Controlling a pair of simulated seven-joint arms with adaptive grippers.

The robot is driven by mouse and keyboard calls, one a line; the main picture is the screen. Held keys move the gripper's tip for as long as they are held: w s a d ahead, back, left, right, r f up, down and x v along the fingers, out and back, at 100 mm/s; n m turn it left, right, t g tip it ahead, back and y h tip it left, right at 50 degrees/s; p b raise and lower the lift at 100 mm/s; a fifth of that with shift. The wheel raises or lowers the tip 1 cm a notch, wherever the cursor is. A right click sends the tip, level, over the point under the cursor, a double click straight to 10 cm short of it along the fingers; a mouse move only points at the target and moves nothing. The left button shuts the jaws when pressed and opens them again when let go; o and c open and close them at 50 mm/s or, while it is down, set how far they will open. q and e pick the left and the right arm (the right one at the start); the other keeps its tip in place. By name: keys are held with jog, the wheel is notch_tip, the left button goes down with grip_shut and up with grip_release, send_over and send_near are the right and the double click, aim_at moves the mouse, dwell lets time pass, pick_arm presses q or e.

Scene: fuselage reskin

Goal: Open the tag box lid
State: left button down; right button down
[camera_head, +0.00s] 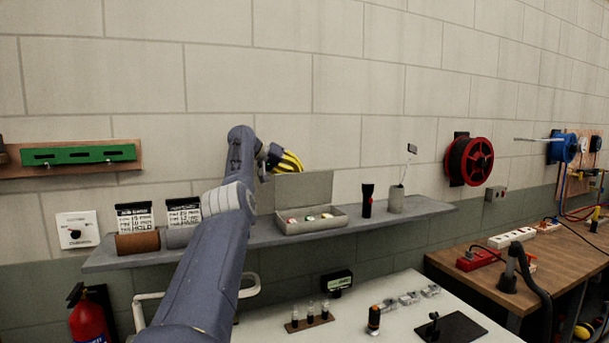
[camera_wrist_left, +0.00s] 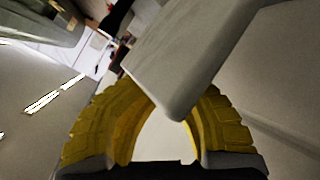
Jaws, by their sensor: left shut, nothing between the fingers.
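The tag box (camera_head: 312,224) is a shallow grey tray on the wall shelf, with several coloured round tags inside. Its lid (camera_head: 312,187) stands raised at the back, so the box is open. My left gripper (camera_head: 287,161) has yellow fingers and is at the upper left corner of the lid. It is shut with nothing held. In the left wrist view the yellow fingers (camera_wrist_left: 172,112) form an arch, and a pale grey slab, probably the lid (camera_wrist_left: 185,60), covers the fingertips. I cannot tell if they touch. My right gripper is not in view.
The shelf (camera_head: 265,240) also carries a black flashlight (camera_head: 367,200) and a grey cup (camera_head: 396,199) right of the box. Brown (camera_head: 138,243) and grey rolls lie left, near two black-and-white cards. Below is a white table (camera_head: 270,333) with small items.

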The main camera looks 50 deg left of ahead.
pick_arm(q)
jog(key=c, duration=2.1)
grip_release()
jog(key=shift+a+f, duration=0.4)
jog(key=shift+f, duration=0.05)
jog(key=shift+c, duration=0.2)
jog(key=o, duration=0.4)
jog(key=shift+d, duration=0.25)
jog(key=o, duration=0.5)
jog(key=shift+w+f, duration=0.1)
jog(key=shift+c, duration=0.2)
jog(key=shift+w+d, duration=0.1)
jog(key=shift+w, duration=0.05)
jog(key=shift+w+d, duration=0.1)
jog(key=shift+d, duration=0.05)
jog(key=v, duration=1.2)
jog(key=shift+a+r, duration=0.25)
jog(key=shift+a, duration=0.05)
